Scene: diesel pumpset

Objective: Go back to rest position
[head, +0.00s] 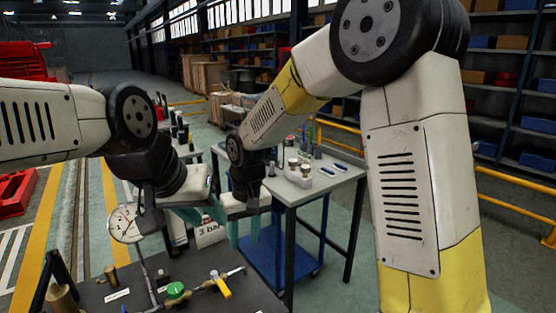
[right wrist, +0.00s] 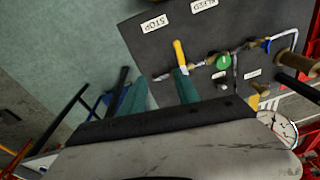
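My left gripper (head: 205,214) comes in from the left beside the round white gauge (head: 124,223). Its teal fingers partly overlap in the view, so their gap is unclear. My right gripper (head: 244,238) points down just to the right of it, with its teal fingers apart and nothing between them. In the right wrist view, my right gripper's fingers (right wrist: 158,90) are spread, near the dark bench with a yellow-handled lever (right wrist: 180,53) and a green knob (right wrist: 222,62). No held object shows.
The dark bench top (head: 240,300) carries pipework, a green knob (head: 176,290) and a yellow handle (head: 221,286). A "3 bar" sign (head: 211,232) stands behind. A blue-framed table (head: 315,190) with small parts stands beyond. Shelves (head: 500,90) and a yellow rail (head: 510,208) are at right.

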